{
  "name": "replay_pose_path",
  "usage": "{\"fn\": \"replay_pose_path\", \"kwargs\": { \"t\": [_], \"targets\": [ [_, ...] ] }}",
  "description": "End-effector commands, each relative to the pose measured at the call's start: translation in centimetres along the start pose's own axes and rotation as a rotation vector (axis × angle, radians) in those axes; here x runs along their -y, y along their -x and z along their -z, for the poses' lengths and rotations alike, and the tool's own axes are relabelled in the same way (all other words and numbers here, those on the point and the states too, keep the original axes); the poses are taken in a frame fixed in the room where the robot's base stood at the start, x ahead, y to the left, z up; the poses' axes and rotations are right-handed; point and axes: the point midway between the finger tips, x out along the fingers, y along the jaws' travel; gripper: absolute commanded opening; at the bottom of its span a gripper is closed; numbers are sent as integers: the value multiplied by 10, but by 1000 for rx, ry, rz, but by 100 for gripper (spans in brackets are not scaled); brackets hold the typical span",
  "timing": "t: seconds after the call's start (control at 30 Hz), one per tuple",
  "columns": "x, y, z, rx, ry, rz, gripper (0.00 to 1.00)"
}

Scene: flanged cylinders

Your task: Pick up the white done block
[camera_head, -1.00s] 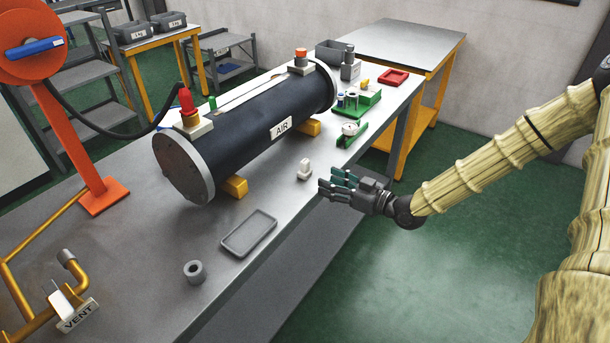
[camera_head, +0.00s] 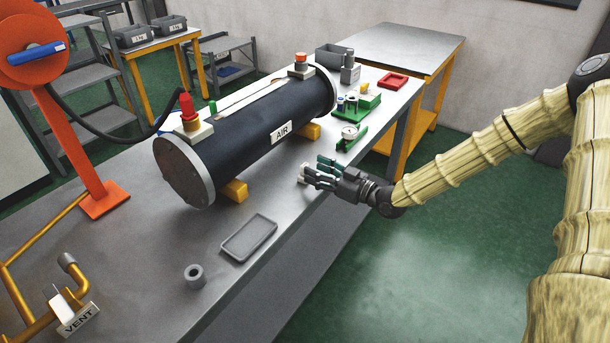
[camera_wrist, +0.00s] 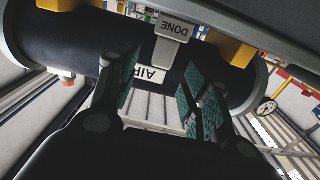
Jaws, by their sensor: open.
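The white done block (camera_head: 302,172) stands on the bench near its front edge, in front of the black AIR cylinder (camera_head: 262,120). In the head view my gripper (camera_head: 318,172) covers much of it. In the wrist view the block (camera_wrist: 175,28) shows its DONE label upside down, at the top of the picture beyond the fingertips. My gripper is open there too (camera_wrist: 162,68), its green-padded fingers apart with nothing held between them. Whether a finger touches the block I cannot tell.
A grey shallow tray (camera_head: 249,238) and a grey ring (camera_head: 194,276) lie nearer on the bench. Yellow supports (camera_head: 235,191) hold the cylinder just behind the block. A green gauge holder (camera_head: 350,137) stands further right. Bare bench lies between block and tray.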

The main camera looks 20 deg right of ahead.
Motion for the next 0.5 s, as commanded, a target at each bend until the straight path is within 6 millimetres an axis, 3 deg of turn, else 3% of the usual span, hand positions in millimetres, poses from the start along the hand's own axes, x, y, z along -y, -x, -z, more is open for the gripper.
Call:
{"fn": "replay_pose_path", "kwargs": {
  "t": [0.5],
  "targets": [
    [0,-46,-1,1,-1,-1,48]
  ]
}}
